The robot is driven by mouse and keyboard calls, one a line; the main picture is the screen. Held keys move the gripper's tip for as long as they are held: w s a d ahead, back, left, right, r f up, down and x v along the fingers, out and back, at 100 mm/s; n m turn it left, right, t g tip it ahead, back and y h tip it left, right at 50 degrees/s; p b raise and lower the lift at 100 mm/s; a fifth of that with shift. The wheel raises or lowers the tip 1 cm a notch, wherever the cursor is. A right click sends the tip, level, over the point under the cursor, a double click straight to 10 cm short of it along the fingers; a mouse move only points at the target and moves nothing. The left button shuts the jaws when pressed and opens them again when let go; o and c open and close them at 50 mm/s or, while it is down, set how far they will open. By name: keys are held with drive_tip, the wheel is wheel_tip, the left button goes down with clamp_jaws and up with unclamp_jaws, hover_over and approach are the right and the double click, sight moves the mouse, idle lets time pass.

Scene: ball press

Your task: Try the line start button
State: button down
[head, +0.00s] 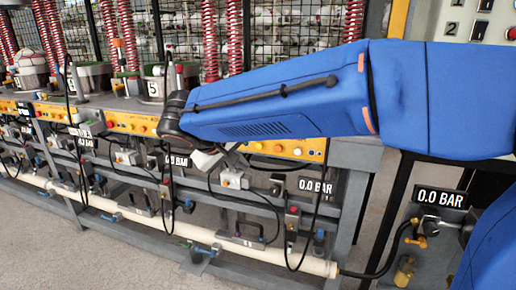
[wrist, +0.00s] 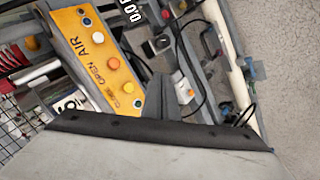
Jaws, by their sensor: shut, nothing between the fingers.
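My gripper (head: 208,160) hangs at the end of my blue arm in the head view, in front of the bench's orange button panel (head: 298,150). Its grey fingers are shut and empty. In the wrist view the fingers (wrist: 160,52) lie beside an orange panel (wrist: 98,58) marked AIR, OPEN and CLOSE, with a white, an orange and a yellow button. I cannot tell whether they touch anything. No button labelled line start is readable. A red button (head: 510,33) is partly cut off on a pale panel (head: 455,22) at the top right of the head view.
Below the orange panels are hoses, valves and 0.0 BAR displays (head: 315,186). A white pipe (head: 250,255) runs along the bench foot. Red springs (head: 209,40) and a mesh guard stand behind. Grey floor (head: 60,250) is clear in front at left.

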drive_tip(key=shift+w+d, duration=0.5)
drive_tip(key=shift+w, duration=0.85)
drive_tip(key=shift+w+d, duration=0.55)
drive_tip(key=shift+w, duration=0.85)
drive_tip(key=shift+w+d, duration=0.5)
drive_tip(key=shift+w, duration=0.85)
drive_tip(key=shift+w, duration=0.1)
drive_tip(key=shift+w+d, duration=0.15)
drive_tip(key=shift+w, duration=0.15)
drive_tip(key=shift+w+d, duration=0.15)
drive_tip(key=shift+w, duration=0.25)
drive_tip(key=shift+s, duration=0.15)
drive_tip(key=shift+s+a, duration=0.3)
drive_tip(key=shift+s, duration=0.4)
drive_tip(key=shift+s+a, duration=0.3)
drive_tip(key=shift+s, duration=0.45)
drive_tip(key=shift+s+a, duration=0.25)
drive_tip(key=shift+s, duration=0.55)
drive_tip(key=shift+s+a, duration=0.3)
drive_tip(key=shift+s, duration=0.45)
